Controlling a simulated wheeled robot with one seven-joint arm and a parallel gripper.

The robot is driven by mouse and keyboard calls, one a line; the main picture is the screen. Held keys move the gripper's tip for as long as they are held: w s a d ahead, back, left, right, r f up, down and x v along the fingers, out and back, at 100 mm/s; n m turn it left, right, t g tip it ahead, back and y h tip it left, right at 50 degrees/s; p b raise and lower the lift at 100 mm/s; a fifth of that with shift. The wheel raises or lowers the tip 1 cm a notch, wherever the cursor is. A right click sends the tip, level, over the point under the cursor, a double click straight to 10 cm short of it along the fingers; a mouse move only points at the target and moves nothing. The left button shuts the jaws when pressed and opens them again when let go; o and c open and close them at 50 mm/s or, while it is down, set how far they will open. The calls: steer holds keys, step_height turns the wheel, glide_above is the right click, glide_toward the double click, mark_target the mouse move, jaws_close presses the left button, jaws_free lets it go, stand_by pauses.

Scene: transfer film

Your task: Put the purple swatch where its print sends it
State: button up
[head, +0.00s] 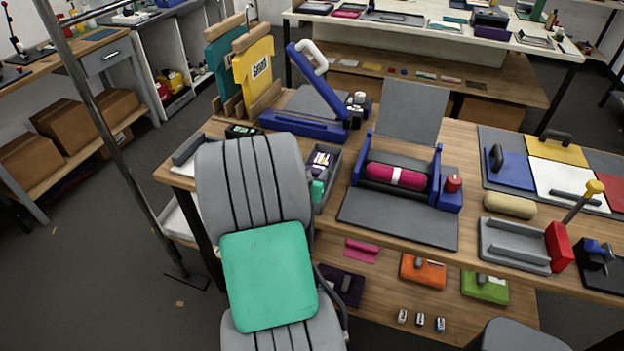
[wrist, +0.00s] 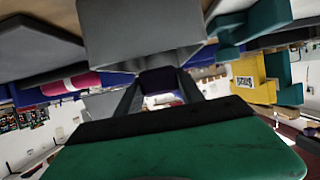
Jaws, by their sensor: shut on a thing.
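My gripper (wrist: 160,80) is shut on a dark purple piece, which I take to be the purple swatch (wrist: 160,87), in the middle of the wrist view. Only a plain dark face of it shows; I see no print there. A grey tray wall (wrist: 140,35) is close beside it in that view. In the head view my own grey and green arm hides the gripper. I cannot tell which patch, if any, is the held swatch.
A yellow shirt-shaped board (head: 254,72) reading "Small" stands at the back left before a teal one (head: 222,55). A blue open press (head: 305,128) and a pink roll (head: 396,176) stand on the bench. Handled plates, including a dark purple one (head: 335,280), lie on the lower shelf.

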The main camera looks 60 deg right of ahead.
steer(key=shift+f+b, duration=0.35)
steer(key=shift+b, duration=0.2)
steer(key=shift+f+b, duration=0.25)
steer(key=shift+b, duration=0.05)
